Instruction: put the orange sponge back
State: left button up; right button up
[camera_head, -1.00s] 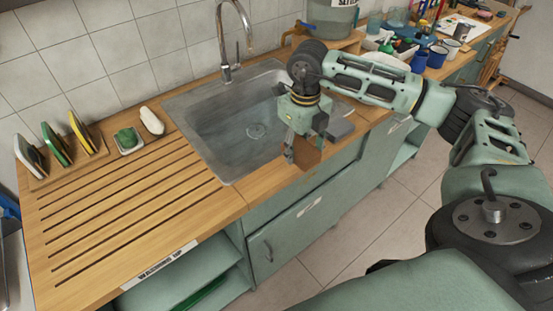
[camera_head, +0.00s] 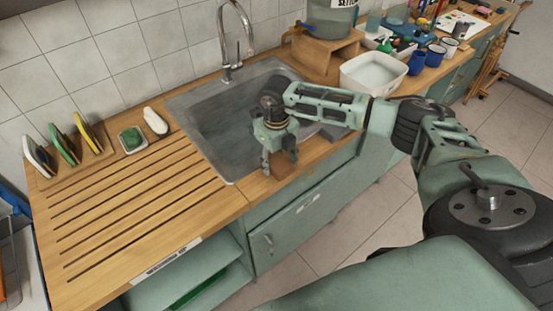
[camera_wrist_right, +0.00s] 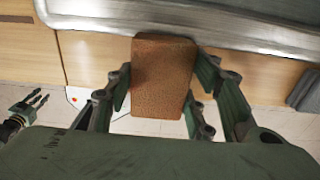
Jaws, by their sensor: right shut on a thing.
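The orange sponge (camera_wrist_right: 163,78), a brown-orange block, is held between the fingers of my right gripper in the right wrist view. In the head view the sponge (camera_head: 282,166) hangs under my right gripper (camera_head: 279,160), at the sink's front edge. The gripper is shut on it. A wooden rack (camera_head: 88,160) at the far left holds several upright sponges, with yellow and green faces. My left gripper (camera_wrist_right: 36,104) seems to show small at the left of the right wrist view; its opening is unclear. It is not in the head view.
The metal sink (camera_head: 205,122) lies behind my right gripper, under a tap (camera_head: 232,70). The grooved drainboard (camera_head: 140,200) is mostly clear. A dish with a green scrubber (camera_head: 131,138) and a white item (camera_head: 155,121) stand near the wall. A white basin (camera_head: 374,72) stands at right.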

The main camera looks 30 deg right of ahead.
aim_at(276, 160)
jog(key=shift+f+b, duration=0.35)
jog(key=shift+f, duration=0.05)
jog(key=o, duration=1.1)
jog(key=shift+r, duration=0.25)
jog(key=shift+r+p, duration=0.45)
jog(key=shift+p, duration=0.15)
notch_tip(276, 160, up, 12)
jog(key=b, duration=0.3)
jog(key=shift+f, duration=0.2)
